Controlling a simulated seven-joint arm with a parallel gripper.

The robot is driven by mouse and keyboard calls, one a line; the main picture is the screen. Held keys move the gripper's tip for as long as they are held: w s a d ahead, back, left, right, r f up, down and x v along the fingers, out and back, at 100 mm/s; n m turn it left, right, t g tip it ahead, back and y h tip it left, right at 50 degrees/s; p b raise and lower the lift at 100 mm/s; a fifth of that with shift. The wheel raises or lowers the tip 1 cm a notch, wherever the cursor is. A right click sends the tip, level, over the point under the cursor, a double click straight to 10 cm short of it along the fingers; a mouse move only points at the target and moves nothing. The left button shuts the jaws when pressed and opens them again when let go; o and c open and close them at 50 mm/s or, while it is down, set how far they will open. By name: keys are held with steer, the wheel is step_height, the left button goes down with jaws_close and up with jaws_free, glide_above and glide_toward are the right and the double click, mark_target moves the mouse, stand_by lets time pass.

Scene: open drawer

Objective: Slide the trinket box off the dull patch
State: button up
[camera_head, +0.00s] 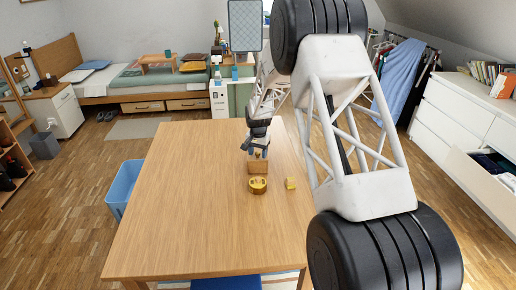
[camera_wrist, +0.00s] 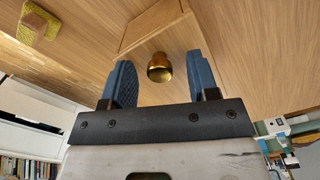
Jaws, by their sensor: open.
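A small wooden box (camera_head: 258,167), likely the trinket box, stands on the table below my gripper. In the wrist view the wooden box (camera_wrist: 150,37) shows a round brass knob (camera_wrist: 160,67). My gripper (camera_head: 257,150) is at the box's top in the head view. In the wrist view my gripper (camera_wrist: 163,75) is open, with one blue finger on each side of the knob and gaps between. I cannot tell whether the fingers touch the wood. I cannot make out a dull patch; the table under the box is hidden.
A round golden object (camera_head: 258,186) sits just in front of the box. A yellow block (camera_head: 291,183) lies to its right and shows in the wrist view (camera_wrist: 40,22). The wooden table (camera_head: 180,200) is clear on the left. A blue bin (camera_head: 122,184) stands beside it.

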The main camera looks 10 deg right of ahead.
steer(key=shift+f, duration=0.15)
jaws_close()
stand_by(0.4)
